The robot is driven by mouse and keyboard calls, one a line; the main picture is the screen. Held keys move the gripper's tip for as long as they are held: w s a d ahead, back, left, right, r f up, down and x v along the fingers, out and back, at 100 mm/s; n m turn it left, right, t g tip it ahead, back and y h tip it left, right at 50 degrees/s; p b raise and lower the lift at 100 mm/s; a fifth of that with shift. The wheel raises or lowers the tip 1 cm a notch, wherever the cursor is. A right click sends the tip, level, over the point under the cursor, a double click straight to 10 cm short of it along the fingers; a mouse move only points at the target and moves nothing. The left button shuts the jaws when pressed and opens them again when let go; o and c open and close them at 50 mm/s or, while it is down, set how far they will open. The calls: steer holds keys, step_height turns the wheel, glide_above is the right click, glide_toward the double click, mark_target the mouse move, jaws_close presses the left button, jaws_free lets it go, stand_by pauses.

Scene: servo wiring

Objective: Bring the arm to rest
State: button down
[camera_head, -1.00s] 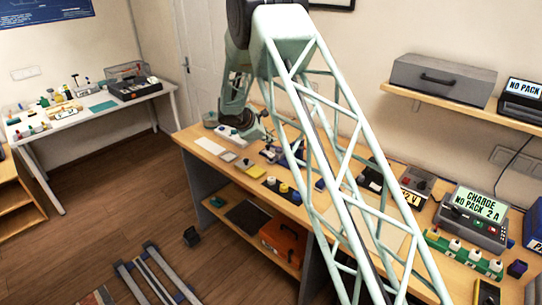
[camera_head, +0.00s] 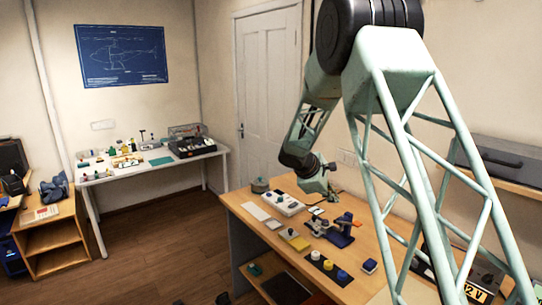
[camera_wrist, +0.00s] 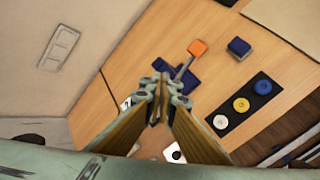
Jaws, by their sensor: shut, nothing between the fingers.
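My gripper (camera_head: 331,194) hangs at the end of my folded arm above the far-left part of the wooden workbench (camera_head: 383,294). In the wrist view my gripper (camera_wrist: 158,122) points down over the bench, its fingertips together with nothing between them. A blue stand-like fixture (camera_head: 338,232) is on the bench to the right of and nearer than the gripper. It also shows just beyond the fingertips in the wrist view (camera_wrist: 172,70), with an orange piece (camera_wrist: 198,47) close by.
A dark strip with white, yellow and blue round pieces (camera_head: 328,265) lies near the bench's front edge. A small blue block (camera_head: 369,266) sits beside it. A white table (camera_head: 110,176) with small parts stands at the back left. The floor (camera_head: 170,240) between is clear.

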steer(key=s+d+r+m+g+y+b, duration=0.1)
steer(key=s+r+m, duration=0.2)
steer(key=s+r, duration=0.55)
steer(key=s+d+r+m+b, duration=0.15)
steer(key=s+r, duration=0.25)
steer(key=s, duration=1)
steer(key=s+d+r+m+g+y, duration=0.15)
steer(key=s+r+m, duration=0.35)
steer(key=s, duration=0.6)
steer(key=s+a+f+m+y+b, duration=0.1)
steer(key=s+a, duration=0.3)
steer(key=s, duration=1.3)
steer(key=s+a+m+t+y+b, duration=0.1)
steer(key=s+a+m+y, duration=0.2)
steer(key=s, duration=1.5)
steer(key=shift+s+a+f+m, duration=0.15)
steer(key=shift+a+f+m, duration=0.2)
steer(key=shift+m, duration=0.1)
